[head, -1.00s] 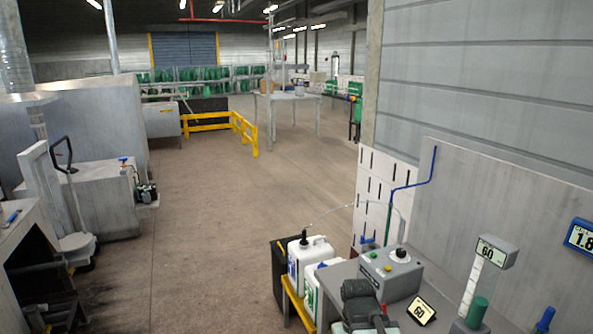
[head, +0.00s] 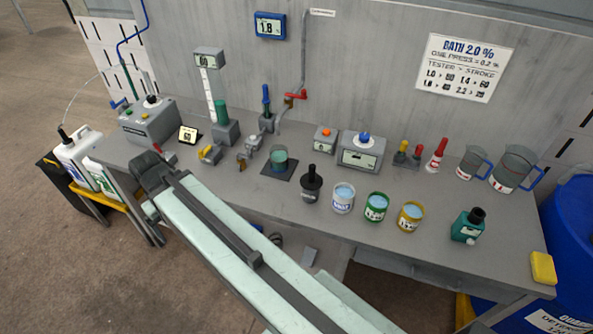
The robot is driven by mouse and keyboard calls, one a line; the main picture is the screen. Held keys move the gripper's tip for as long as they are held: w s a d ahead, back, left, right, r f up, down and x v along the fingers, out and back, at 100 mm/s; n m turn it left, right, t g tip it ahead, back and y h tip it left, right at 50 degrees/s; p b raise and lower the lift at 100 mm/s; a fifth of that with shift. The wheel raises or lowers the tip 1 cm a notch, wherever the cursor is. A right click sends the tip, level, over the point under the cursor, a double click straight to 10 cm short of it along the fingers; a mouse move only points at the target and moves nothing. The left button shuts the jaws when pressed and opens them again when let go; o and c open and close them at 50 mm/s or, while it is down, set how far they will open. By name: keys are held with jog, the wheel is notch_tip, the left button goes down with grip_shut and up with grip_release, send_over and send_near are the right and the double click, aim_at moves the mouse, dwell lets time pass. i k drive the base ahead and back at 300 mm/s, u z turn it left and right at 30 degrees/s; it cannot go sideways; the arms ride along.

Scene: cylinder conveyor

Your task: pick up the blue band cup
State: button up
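The blue band cup (head: 343,199) stands upright on the grey bench, a white cup with a blue marking and pale blue liquid inside. It is the leftmost of three similar cups. The green band cup (head: 376,207) and the yellow band cup (head: 410,217) stand to its right. A dark bottle-like item (head: 311,186) stands close to its left. My long pale green and dark grey arm crosses the lower middle of the view, in front of the bench. No gripper fingers can be made out. Nothing covers the cup.
The bench (head: 455,262) also carries a glass beaker (head: 279,158), a button box (head: 362,152), measuring jugs (head: 513,168), a teal bottle (head: 468,226) and a yellow sponge (head: 543,268). A blue drum (head: 578,235) stands at the right. Open floor (head: 60,270) lies at the left.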

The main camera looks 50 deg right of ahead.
aim_at(279, 153)
jog(key=u, duration=0.05)
jog(key=k, duration=0.35)
jog(key=z, duration=2.55)
jog(key=k, duration=0.9)
jog(key=u, duration=1.3)
jog(key=i, duration=1.3)
jog(key=u, duration=0.1)
